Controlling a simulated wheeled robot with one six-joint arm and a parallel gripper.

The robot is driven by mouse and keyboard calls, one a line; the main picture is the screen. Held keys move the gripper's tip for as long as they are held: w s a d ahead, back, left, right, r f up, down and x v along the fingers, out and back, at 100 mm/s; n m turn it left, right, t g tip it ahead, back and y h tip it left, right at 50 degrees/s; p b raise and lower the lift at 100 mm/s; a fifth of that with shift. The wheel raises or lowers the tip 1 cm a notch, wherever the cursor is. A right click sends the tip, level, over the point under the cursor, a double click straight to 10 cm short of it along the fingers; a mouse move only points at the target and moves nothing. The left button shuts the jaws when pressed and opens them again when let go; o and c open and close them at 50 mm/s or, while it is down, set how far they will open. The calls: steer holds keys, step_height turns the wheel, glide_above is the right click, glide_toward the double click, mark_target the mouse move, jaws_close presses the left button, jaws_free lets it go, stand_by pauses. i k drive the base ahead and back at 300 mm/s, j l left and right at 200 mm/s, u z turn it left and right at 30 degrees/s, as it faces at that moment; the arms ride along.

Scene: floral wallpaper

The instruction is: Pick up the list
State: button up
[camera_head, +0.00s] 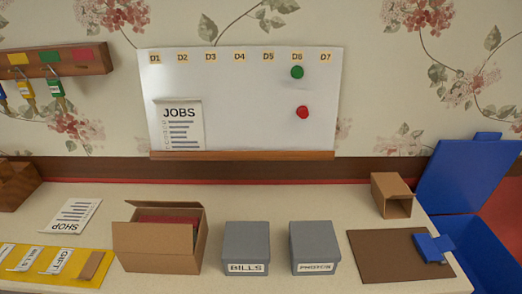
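A white sheet headed SHOP (74,215) lies flat on the left part of the counter, its print upside down in this view. Another white sheet headed JOBS (180,126) is upright against the lower left of the whiteboard (240,105), just above its wooden ledge. Both have printed lines, and I cannot tell which one is the list. My gripper is not in view.
An open cardboard box (153,245) and grey boxes labelled BILLS (246,241) and PHOTOS (313,240) stand along the front. A yellow mat (90,262) with labelled slips lies at front left. A brown mat (385,262) holds a small blue object (433,247); a blue bin (470,240) stands right.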

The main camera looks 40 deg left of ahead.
mark_target(181, 121)
steer(key=u, duration=2.2)
